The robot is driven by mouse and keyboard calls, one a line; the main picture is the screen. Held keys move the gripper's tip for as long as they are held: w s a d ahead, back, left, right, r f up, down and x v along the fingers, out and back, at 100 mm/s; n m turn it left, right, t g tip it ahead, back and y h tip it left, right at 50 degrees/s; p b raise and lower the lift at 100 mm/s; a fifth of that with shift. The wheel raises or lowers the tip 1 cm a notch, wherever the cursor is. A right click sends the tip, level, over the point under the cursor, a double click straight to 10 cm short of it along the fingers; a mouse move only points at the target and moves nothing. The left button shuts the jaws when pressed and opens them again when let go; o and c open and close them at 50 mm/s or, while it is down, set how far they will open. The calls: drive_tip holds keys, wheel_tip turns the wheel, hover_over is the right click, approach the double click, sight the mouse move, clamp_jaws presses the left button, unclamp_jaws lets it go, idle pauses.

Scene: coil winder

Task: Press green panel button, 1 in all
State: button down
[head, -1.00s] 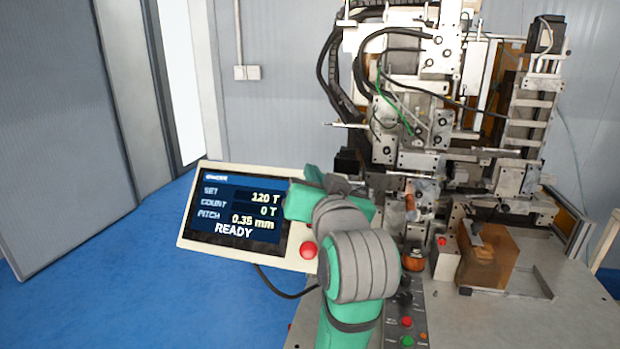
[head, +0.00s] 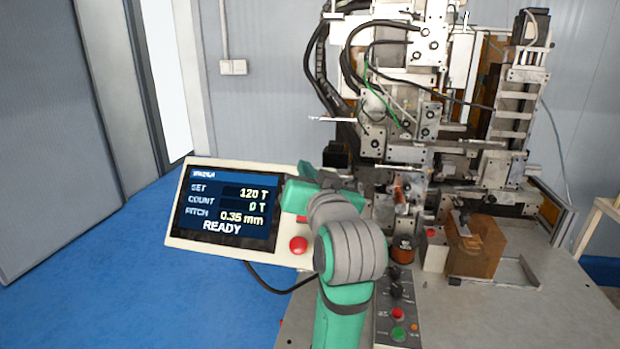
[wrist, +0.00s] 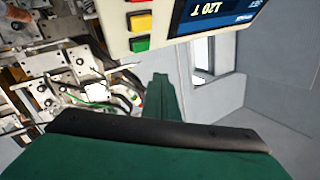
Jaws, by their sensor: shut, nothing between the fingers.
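The control panel (head: 180,241) is a cream box with a screen reading READY, SET 120 T and COUNT 0 T. In the wrist view its green button (wrist: 140,44) sits at the panel's edge, beside a yellow button (wrist: 140,21) and a red one. In the head view my arm hides the green panel button. My gripper (wrist: 162,80) is shut and empty. Its green fingers point toward the panel, with the tip just beside and below the green button in the wrist view. I cannot tell the exact gap; no contact is visible.
A round red button (head: 298,244) is on the panel's lower right. A control strip on the table carries another green button (head: 398,334) and a red one. The coil winder (head: 420,140) stands close behind and right of my arm. Blue floor lies open at left.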

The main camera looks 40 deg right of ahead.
drive_tip(key=shift+w+d+f, duration=1)
drive_tip(key=shift+d+f, duration=0.15)
drive_tip(key=shift+f, duration=0.25)
idle(1.2)
drive_tip(key=shift+w+d+f, duration=0.2)
drive_tip(key=shift+w+d, duration=0.05)
